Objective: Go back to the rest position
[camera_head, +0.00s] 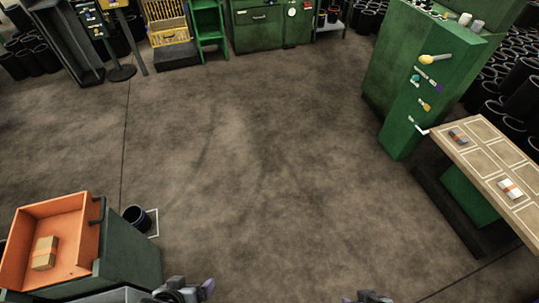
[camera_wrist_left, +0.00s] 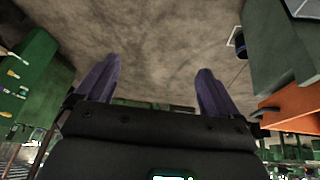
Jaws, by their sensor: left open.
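My left gripper (camera_head: 205,289) is at the bottom edge of the head view, right of the orange bin, with only its end in view. In the left wrist view my left gripper (camera_wrist_left: 157,80) has its two purple fingers wide apart, with nothing between them and bare floor beyond. My right gripper (camera_head: 362,298) barely shows at the bottom edge of the head view, and most of it is cut off. A black sleeve (camera_head: 138,217) stands on the floor by a white outline, beside the green box under the bin.
An orange bin (camera_head: 67,213) holding a brown block (camera_head: 44,252) is at the lower left. A table (camera_head: 484,160) with outlined spaces and two small packets is at the right, beside a green machine (camera_head: 405,95). Black sleeves are piled along the back and right. The middle floor is clear.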

